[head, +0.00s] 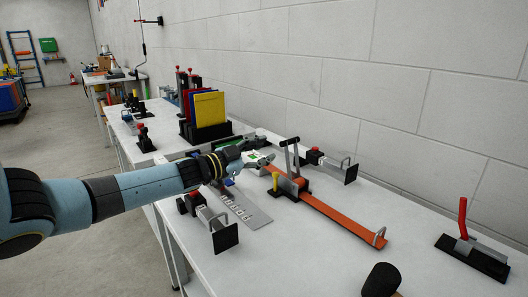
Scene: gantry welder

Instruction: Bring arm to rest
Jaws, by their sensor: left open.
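My left arm (130,192) comes in from the left and reaches out over the white workbench (290,262). My left gripper (257,160) is above the bench, near a grey metal plate with markings (240,205) and left of an upright grey lever (287,155). It is open, and I see nothing held in it. Its fingers are small and partly blend with the items behind. My right gripper does not show.
An orange bar (335,220) lies on the bench, with clamps bearing black square pads (225,238) on either side. A red-handled tool (463,222) and a black cylinder (381,279) are at the right. A rack of coloured panels (207,108) stands behind. The bench's near right surface is mostly clear.

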